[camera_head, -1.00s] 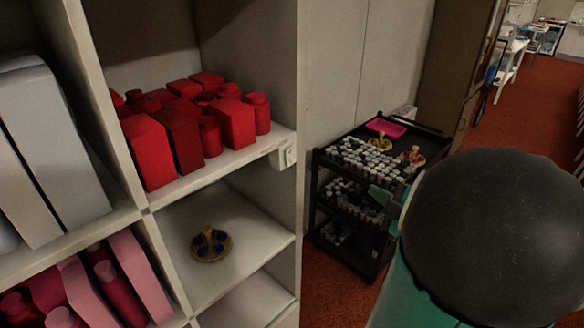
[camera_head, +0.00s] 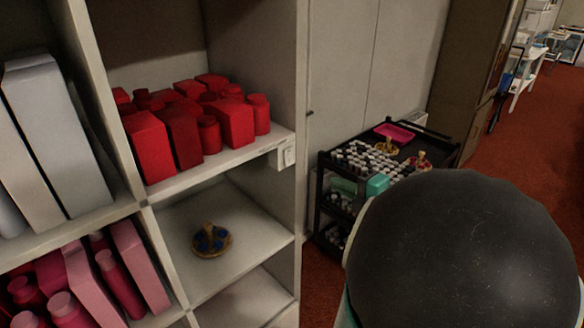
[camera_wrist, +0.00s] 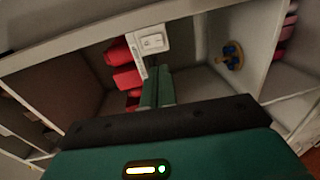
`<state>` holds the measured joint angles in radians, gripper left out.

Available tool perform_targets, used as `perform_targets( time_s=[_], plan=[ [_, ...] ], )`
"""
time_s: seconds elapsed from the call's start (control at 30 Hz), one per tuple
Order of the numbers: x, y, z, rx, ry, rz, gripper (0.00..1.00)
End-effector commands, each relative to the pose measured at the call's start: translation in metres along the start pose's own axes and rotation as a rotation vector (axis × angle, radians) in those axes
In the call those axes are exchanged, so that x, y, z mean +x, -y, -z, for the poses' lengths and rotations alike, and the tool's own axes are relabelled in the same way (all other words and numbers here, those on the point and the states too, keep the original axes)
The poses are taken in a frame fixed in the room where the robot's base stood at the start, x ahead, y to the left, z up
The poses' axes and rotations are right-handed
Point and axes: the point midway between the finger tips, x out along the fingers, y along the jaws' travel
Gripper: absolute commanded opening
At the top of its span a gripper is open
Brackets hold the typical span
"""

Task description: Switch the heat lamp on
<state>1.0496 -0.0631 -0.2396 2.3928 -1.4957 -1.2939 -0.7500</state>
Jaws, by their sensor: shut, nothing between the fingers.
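A white switch (camera_head: 287,154) is mounted on the front edge of the shelf under the red containers. In the wrist view the switch (camera_wrist: 152,41) shows as a rocker in a pale plate. My gripper (camera_wrist: 157,76) is shut and empty, its green fingers pointing toward the shelf edge just below the switch in the picture. I cannot tell whether they touch it; a gap seems to remain. In the head view my dark round arm link hides most of the gripper, with only a green part showing. I cannot make out a lamp body or the rocker's position.
Red boxes and bottles (camera_head: 205,118) crowd the shelf above. A small round wooden stand with blue pieces (camera_head: 211,240) sits in the compartment below. A black cart (camera_head: 318,200) with small bottles and a pink tray (camera_head: 394,133) stands right of the shelf. Red floor is open beyond.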

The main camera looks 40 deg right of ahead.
Motion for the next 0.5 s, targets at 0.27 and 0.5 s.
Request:
perform_targets(
  time_s=[0.27,0.5],
  plan=[
    [-0.0023,-0.0005,-0.0011,-0.008,0.004,0.0,0.0],
    [0.0035,-0.0003,-0.0013,-0.007,0.004,0.0,0.0]
  ],
)
